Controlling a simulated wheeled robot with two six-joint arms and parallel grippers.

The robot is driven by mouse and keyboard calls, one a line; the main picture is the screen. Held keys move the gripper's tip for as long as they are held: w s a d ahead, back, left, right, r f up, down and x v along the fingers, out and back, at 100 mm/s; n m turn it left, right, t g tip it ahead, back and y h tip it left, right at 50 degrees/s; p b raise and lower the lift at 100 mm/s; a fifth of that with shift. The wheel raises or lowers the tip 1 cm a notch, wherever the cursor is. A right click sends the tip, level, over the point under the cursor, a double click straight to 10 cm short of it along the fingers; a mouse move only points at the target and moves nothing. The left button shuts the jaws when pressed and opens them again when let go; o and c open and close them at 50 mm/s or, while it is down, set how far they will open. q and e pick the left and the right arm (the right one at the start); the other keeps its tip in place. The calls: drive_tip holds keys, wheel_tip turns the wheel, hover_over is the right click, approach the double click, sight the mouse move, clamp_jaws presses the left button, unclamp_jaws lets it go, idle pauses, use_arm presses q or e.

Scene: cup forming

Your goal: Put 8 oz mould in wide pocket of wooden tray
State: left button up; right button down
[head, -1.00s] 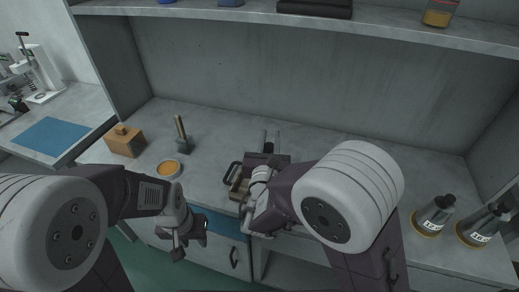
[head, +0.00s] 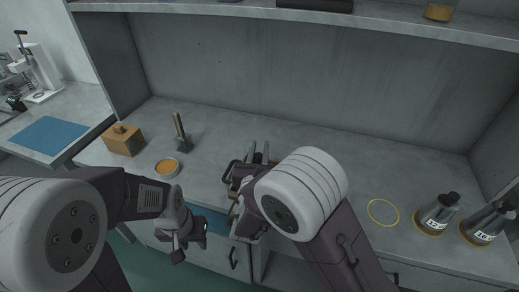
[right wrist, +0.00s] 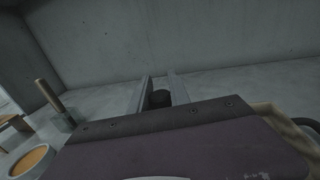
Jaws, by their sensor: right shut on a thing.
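My right gripper (head: 258,156) is over the counter beside the wooden tray, its fingers pointing toward the back wall. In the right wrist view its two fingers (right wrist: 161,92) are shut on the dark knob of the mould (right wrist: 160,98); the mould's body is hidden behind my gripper. The wooden tray with black handles (head: 235,180) is mostly covered by my right arm, and its pockets cannot be made out. A wooden edge and dark handle show at the right of the wrist view. My left gripper (head: 186,240) hangs in front of the counter, away from the tray; its jaw opening is unclear.
An empty yellow ring (head: 383,212) lies on the counter, left of two labelled metal moulds (head: 437,215) (head: 486,226). A wooden block (head: 123,141), a dish of orange material (head: 167,168) and a wooden-handled tool (head: 181,133) stand at left. A shelf runs overhead.

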drive_tip(key=c, duration=1.2)
unclamp_jaws()
drive_tip(key=shift+r, duration=0.15)
drive_tip(key=s, duration=0.3)
drive_tip(key=s+a, duration=0.1)
drive_tip(key=s, duration=0.6)
drive_tip(key=shift+s+a+p, duration=0.25)
drive_tip(key=shift+s+p, duration=0.1)
drive_tip(key=shift+s, duration=0.65)
